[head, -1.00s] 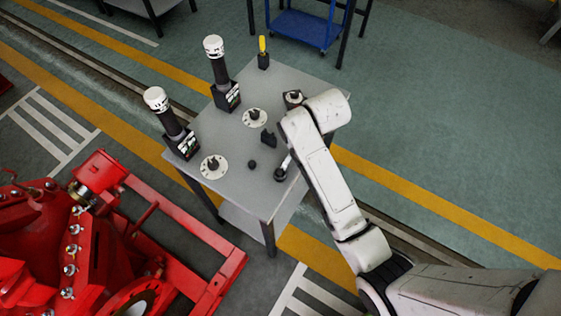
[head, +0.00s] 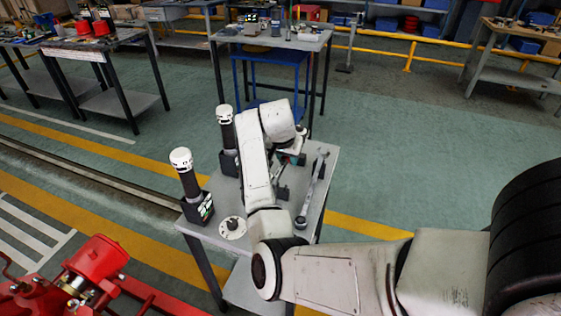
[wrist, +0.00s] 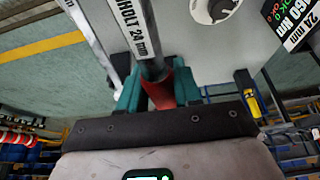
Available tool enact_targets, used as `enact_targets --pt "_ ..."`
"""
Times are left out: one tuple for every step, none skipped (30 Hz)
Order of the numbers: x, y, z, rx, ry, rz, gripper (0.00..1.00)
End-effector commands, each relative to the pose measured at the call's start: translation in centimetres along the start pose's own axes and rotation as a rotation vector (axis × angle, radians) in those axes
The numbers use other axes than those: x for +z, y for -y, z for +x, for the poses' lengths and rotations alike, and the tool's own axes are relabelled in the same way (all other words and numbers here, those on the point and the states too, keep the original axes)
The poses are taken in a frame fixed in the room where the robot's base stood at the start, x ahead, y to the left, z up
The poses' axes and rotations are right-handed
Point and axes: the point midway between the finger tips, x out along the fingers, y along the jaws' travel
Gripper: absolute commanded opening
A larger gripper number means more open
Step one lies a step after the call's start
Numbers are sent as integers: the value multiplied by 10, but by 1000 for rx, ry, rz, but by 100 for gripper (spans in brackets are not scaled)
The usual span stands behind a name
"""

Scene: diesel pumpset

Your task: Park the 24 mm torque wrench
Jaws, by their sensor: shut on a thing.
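In the wrist view, my gripper (wrist: 160,90) has its teal fingers closed on the red grip of the torque wrench (wrist: 162,92). Its grey shaft runs up the picture, beside a white label reading "24 mm"; its far end is outside that view. In the head view, my gripper (head: 299,158) is over the far part of the grey table (head: 265,240), partly behind my arm. A silver wrench-like bar (head: 311,192) shows along the table's right side, a round head at its near end. I cannot tell whether this is the held wrench.
Two black stands with white caps, a near one (head: 190,178) and a far one (head: 227,135), stand on the table's left. Red machinery (head: 98,258) is at lower left.

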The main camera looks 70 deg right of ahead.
Motion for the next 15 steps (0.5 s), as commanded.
enact_targets --pt "-1 1 -2 -2 -3 -1 0" --pt "-1 1 -2 -2 -3 -1 0" --pt "-1 1 -2 -2 -4 -2 0" --pt "-1 1 -2 -2 -4 -2 0" --pt "-1 1 -2 -2 -4 -2 0" --pt "-1 1 -2 -2 -4 -2 0" --pt "-1 1 -2 -2 -4 -3 0" --pt "-1 1 -2 -2 -4 -3 0" --pt "-1 1 -3 -2 -3 -3 0" --pt "-1 1 -3 -2 -3 -3 0" --pt "-1 1 -3 -2 -3 -3 0" --pt "-1 1 -4 -2 -3 -3 0" --pt "0 1 -1 -2 -3 -4 0" --pt "2 1 2 -2 -3 -4 0" --pt "3 1 5 -2 -3 -4 0"
